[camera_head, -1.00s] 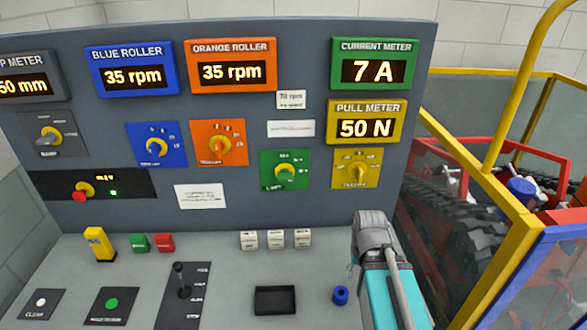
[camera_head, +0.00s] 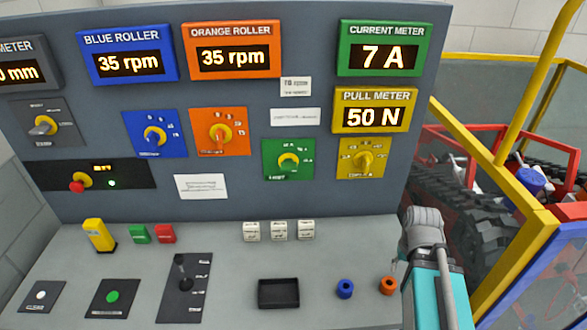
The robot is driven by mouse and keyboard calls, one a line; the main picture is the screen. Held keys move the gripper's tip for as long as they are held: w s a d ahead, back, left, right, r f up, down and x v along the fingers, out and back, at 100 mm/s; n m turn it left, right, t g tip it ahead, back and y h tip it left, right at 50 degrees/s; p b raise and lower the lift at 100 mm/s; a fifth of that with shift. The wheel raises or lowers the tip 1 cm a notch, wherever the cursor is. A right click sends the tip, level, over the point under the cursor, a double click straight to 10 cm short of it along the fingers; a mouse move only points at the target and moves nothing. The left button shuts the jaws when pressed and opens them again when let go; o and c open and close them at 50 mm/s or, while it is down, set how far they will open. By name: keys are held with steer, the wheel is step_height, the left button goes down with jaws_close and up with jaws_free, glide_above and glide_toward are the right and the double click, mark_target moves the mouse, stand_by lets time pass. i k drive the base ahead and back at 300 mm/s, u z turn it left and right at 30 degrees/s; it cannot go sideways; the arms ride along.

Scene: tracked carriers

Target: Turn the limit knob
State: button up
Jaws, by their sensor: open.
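The green current meter (camera_head: 384,58) at upper right reads 7 A. My gripper is not in view; only teal and grey links of my arm show at lower right, apart from the panel.
Other dials sit on blue (camera_head: 156,134), orange (camera_head: 219,131) and yellow (camera_head: 364,159) plates. The pull meter (camera_head: 375,110) reads 50 N. A yellow-framed guard (camera_head: 511,207) stands right.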

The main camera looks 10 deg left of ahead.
mark_target(288, 165)
steer(key=z, duration=0.05)
steer(key=k, duration=1.65)
steer(key=u, duration=0.6)
steer(key=i, duration=1)
